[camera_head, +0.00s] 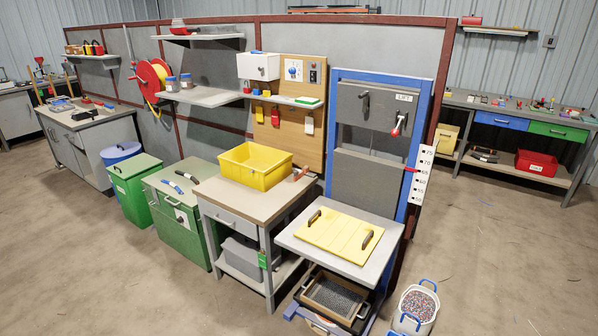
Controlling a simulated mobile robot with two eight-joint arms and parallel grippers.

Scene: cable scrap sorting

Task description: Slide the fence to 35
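Neither of my grippers is in view. I cannot make out a part that is clearly the fence, nor a mark of 35. A white numbered scale (422,175) stands upright at the right edge of the blue lift frame (418,135), with a red pointer (411,170) near its upper half. Its readable numbers look like 50 to 75. At the far left, a grey bench (101,118) carries a small dark device (84,114) and other items too small to tell.
A yellow bin (256,166) stands on the middle table. A yellow board (338,236) with two dark handles lies on the lift table (378,262). A white tub (417,308) of granules is on the floor at lower right. Open floor lies at front left and right.

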